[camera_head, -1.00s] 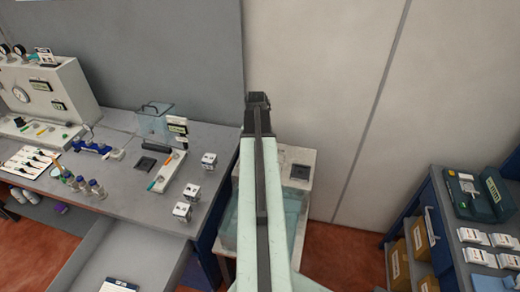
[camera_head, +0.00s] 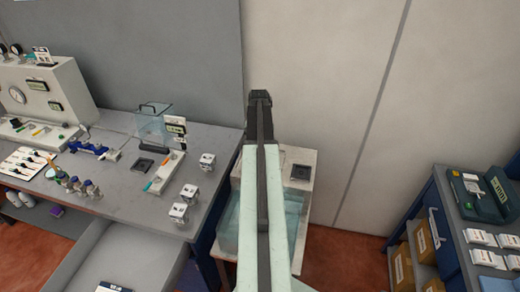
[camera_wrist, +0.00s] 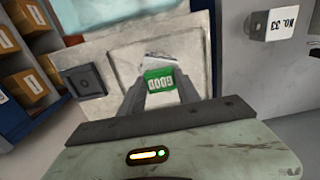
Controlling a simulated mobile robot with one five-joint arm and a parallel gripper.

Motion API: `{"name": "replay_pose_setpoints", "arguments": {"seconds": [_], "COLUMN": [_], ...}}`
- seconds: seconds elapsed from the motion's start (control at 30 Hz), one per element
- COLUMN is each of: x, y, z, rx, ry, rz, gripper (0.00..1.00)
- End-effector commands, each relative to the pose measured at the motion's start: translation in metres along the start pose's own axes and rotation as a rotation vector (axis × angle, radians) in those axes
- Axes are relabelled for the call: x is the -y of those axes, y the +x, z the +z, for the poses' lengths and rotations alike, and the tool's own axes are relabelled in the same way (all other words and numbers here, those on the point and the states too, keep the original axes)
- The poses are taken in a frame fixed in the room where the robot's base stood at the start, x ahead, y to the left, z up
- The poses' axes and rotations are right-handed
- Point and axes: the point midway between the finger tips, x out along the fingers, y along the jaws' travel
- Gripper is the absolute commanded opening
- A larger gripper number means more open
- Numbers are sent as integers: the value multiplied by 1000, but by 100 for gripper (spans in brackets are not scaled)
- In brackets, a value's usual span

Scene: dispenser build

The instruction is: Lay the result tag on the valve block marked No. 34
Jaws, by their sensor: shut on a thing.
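My gripper (camera_wrist: 162,83) is shut on a result tag (camera_wrist: 159,86), a small white piece with a green field reading GOOD, upside down in the wrist view. In the head view my gripper (camera_head: 260,97) is at the far end of my arm, over the gap right of the bench; the tag cannot be made out there. Three white valve blocks stand along the bench's right side: a back one (camera_head: 207,161), a middle one (camera_head: 189,194) and a front one (camera_head: 179,212). Their numbers are unreadable there. The wrist view shows a block marked No. 33 (camera_wrist: 271,24) at upper right.
A water tank (camera_head: 228,222) with a pale rim stands beside the bench, below my arm. The grey bench (camera_head: 135,215) also carries a clear box (camera_head: 153,125) and several bottles. A blue cart (camera_head: 447,235) with a green machine (camera_head: 478,194) stands at right.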

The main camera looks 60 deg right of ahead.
Motion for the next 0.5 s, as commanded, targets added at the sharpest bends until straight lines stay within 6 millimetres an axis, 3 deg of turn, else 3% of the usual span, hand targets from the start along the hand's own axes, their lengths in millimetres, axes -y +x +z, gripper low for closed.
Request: {"name": "replay_pose_setpoints", "arguments": {"seconds": [0.07,0.1,0.17,0.5], "x": [0,0,0,1], "y": [4,4,3,2], "z": [0,0,0,0], "rx": [0,0,0,0], "ry": [0,0,-1,-1], "rz": [0,0,0,0], "gripper": [0,42,58,61]}}
